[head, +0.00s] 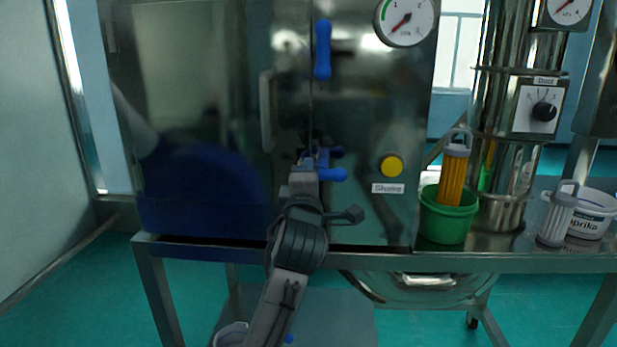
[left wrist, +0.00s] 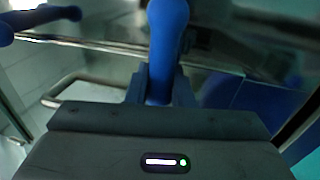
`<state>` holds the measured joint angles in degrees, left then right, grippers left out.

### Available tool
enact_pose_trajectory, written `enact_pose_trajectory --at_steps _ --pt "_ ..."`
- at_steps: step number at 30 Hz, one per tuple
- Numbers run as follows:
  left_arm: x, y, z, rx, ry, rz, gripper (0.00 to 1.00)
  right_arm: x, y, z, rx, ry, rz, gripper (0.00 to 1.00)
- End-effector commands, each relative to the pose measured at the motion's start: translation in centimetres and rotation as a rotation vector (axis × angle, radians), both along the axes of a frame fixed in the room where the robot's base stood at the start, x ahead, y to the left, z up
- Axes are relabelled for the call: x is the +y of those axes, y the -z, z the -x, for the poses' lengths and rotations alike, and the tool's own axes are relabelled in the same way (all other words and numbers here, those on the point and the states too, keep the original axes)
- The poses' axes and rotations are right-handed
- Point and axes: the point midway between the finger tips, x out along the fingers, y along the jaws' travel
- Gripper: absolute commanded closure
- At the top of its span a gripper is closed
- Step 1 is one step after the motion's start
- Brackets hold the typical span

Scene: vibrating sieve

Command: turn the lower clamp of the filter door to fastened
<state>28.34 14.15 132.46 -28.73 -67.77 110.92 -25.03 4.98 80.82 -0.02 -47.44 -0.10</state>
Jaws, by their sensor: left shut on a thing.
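The filter door (head: 200,110) is a dark, shiny steel panel on the left of the cabinet. Its lower clamp (head: 333,174) is blue and shows at the door's right edge, with blue parts sticking out to the right of my gripper. My left gripper (head: 306,168) reaches up from below and is shut on this clamp. In the left wrist view the blue handle (left wrist: 167,45) stands between the two fingers (left wrist: 160,88). The fingers partly hide the clamp, so its exact angle is hard to tell. My right gripper is not in view.
The blue upper clamp (head: 322,50) stands upright above. A door handle (head: 266,110) is left of the clamps. A yellow button (head: 391,166) and a gauge (head: 404,20) are to the right. A green pot (head: 446,222) with an orange filter stands on the table (head: 480,262).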

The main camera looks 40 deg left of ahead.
Motion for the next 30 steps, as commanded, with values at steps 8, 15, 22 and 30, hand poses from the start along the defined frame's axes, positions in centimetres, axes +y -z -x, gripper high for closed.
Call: enact_pose_trajectory --at_steps 8,15,22,30 --pt "0.0 0.0 0.0 -0.002 0.001 0.003 1.0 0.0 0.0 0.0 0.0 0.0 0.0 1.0" --pt "0.0 0.0 0.0 -0.001 0.0 0.002 0.6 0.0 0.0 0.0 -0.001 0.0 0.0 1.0" --pt "-0.2 0.1 0.2 -0.001 0.002 0.002 0.6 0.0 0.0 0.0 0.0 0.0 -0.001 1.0" --pt "-2.4 1.0 3.7 -0.002 0.005 0.007 0.6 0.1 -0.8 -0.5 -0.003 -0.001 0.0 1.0"
